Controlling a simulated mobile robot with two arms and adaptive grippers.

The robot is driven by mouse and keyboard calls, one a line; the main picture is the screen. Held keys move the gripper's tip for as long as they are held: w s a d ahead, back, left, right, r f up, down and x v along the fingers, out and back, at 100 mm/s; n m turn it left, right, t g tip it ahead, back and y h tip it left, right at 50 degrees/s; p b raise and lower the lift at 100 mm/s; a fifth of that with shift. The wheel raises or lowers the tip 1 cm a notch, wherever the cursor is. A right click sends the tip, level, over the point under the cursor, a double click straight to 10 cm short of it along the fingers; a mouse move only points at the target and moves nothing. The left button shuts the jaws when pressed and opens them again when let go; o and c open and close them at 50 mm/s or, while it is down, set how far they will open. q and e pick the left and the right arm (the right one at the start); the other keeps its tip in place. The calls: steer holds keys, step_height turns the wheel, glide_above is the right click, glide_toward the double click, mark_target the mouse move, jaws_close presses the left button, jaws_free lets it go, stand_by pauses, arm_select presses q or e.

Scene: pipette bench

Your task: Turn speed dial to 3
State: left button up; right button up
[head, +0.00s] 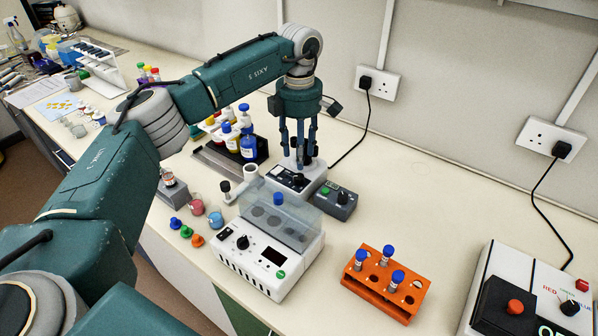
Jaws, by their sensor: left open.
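My left gripper (299,160) points straight down, open, over a small white device (312,184) with a black front panel. A dark knob on that panel (298,179) shows just below the fingertips; I cannot tell if they touch it. No number can be read there. A grey control box (334,203) with a green button and a black knob stands right beside the device. In front, a white machine with a clear lid (268,262) has a black dial (243,242) and a dark display. Which dial is marked for speed cannot be read. My right gripper is out of view.
An orange rack (386,284) with blue-capped tubes stands at front right. A red-green-blue selector box (530,290) is at far right. Bottles (249,145) stand in a rack behind left; small beakers (215,217) sit left.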

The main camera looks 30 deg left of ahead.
mark_target(299, 176)
arm_select(q)
step_height(299, 176, down, 6)
steer(key=shift+a+f+p, duration=0.1)
steer(key=shift+p, duration=0.75)
steer(key=shift+f, duration=0.75)
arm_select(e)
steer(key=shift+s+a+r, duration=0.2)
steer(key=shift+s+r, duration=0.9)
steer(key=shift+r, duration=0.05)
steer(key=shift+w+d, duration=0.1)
arm_select(q)
jaws_close()
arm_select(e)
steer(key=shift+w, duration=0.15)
